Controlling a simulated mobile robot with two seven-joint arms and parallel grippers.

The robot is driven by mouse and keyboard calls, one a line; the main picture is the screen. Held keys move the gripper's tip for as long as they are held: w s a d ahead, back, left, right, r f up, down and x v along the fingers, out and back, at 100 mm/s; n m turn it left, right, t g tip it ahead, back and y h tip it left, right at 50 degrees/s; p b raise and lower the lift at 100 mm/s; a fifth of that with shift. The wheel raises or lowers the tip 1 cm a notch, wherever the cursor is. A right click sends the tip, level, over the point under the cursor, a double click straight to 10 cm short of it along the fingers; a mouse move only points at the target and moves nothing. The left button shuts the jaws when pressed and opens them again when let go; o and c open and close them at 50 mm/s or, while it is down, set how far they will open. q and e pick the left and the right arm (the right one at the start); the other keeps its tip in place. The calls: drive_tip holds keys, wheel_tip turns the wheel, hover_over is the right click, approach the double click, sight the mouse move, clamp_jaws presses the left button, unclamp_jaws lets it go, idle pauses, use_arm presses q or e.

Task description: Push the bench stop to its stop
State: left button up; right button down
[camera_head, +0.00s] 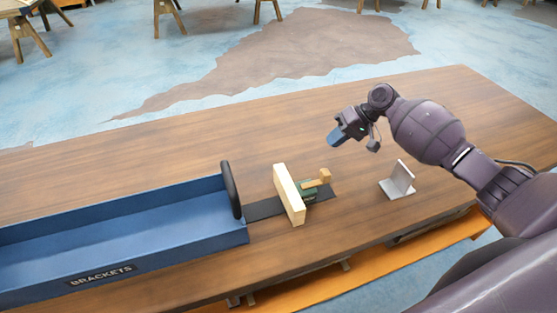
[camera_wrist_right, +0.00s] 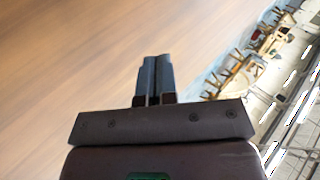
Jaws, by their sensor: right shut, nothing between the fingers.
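The bench stop (camera_head: 289,194) is a pale upright wooden board with a small wooden handle (camera_head: 318,182) on its right side and a green part at its base. It stands on a dark strip (camera_head: 262,209) on the bench, with a gap between it and the blue tray to its left. My right gripper (camera_head: 336,137) is above the bench, behind and to the right of the bench stop, apart from it. In the right wrist view its two fingers (camera_wrist_right: 153,78) are together and empty. My left gripper is in neither view.
A blue tray (camera_head: 120,208) labelled BRACKETS, with a dark end handle (camera_head: 231,190), fills the bench's left front. A grey metal angle bracket (camera_head: 398,182) stands right of the bench stop. The wooden bench top (camera_head: 230,128) behind them is clear.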

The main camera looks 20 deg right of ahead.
sight(299, 191)
drive_tip(key=a+f, duration=0.2)
drive_tip(key=a, duration=0.1)
drive_tip(key=s+a+f+g, duration=0.1)
drive_tip(key=a+f, duration=0.1)
drive_tip(key=a+f+g+y, duration=0.1)
drive_tip(key=a+f, duration=0.1)
drive_tip(key=a, duration=0.1)
drive_tip(key=shift+s+a+f, duration=0.1)
drive_tip(key=shift+s+a, duration=0.15)
drive_tip(key=shift+a, duration=0.05)
drive_tip(key=shift+w+a, duration=0.1)
drive_tip(key=shift+a, duration=1.95)
